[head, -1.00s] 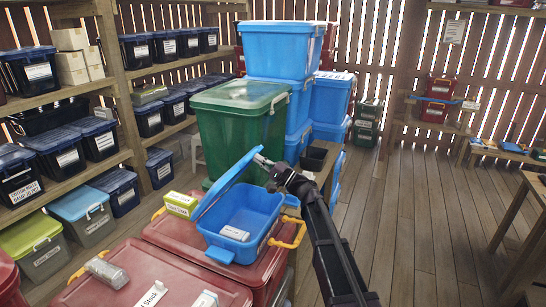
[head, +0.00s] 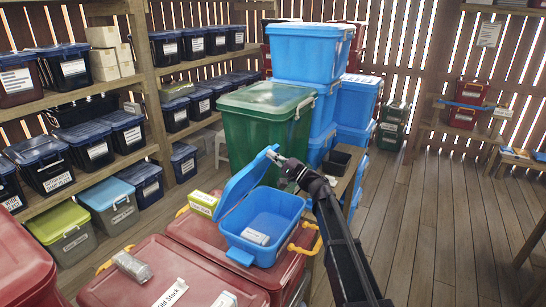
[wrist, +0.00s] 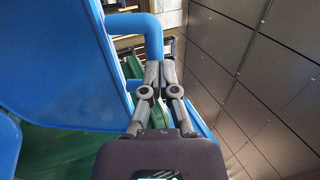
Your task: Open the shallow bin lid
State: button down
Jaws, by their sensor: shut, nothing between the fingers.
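The shallow bin (head: 261,234) is a small blue box on top of a red lidded bin in the head view. Its blue lid (head: 243,183) is raised and leans up at the back left, so the inside of the bin shows. A small white labelled item (head: 255,237) lies inside it. My gripper (head: 276,157) is at the upper right end of the lid. In the wrist view my gripper (wrist: 159,66) is shut, with its fingertips close by a blue bar (wrist: 133,22) on the lid; I cannot tell if they touch.
Red bins (head: 150,275) lie under and in front of the blue bin. A green bin (head: 262,112) and stacked blue bins (head: 304,60) stand behind. A yellow-green box (head: 203,204) sits left of the lid. Open wooden floor (head: 425,225) lies to the right.

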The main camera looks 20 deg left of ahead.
dwell(0.3)
jog(key=r+b+v, duration=0.1)
jog(key=b+v, duration=0.2)
jog(key=v, duration=1.1)
jog(key=shift+d+r+b, duration=0.3)
jog(key=shift+b, duration=0.05)
jog(key=s+d+f+n+g+h, duration=0.1)
jog(key=s+d+f+n+h, duration=0.1)
jog(key=s+d+f+h, duration=0.55)
jog(key=s+d+f+n+g+h, duration=0.1)
jog(key=s+d+f+h, duration=0.3)
jog(key=f, duration=0.6)
jog(key=s+d+f+h, duration=0.3)
jog(key=d, duration=0.4)
jog(key=s+d+f+g+h, duration=0.1)
jog(key=s+d+f+h, duration=0.1)
jog(key=d, duration=0.6)
jog(key=s+d+f+m+h, duration=0.1)
jog(key=s+d+f+h, duration=0.2)
jog(key=s+d+h, duration=0.2)
jog(key=shift+d+f+g+h, duration=0.3)
jog(key=shift+d+h, duration=0.05)
jog(key=shift+d, duration=0.8)
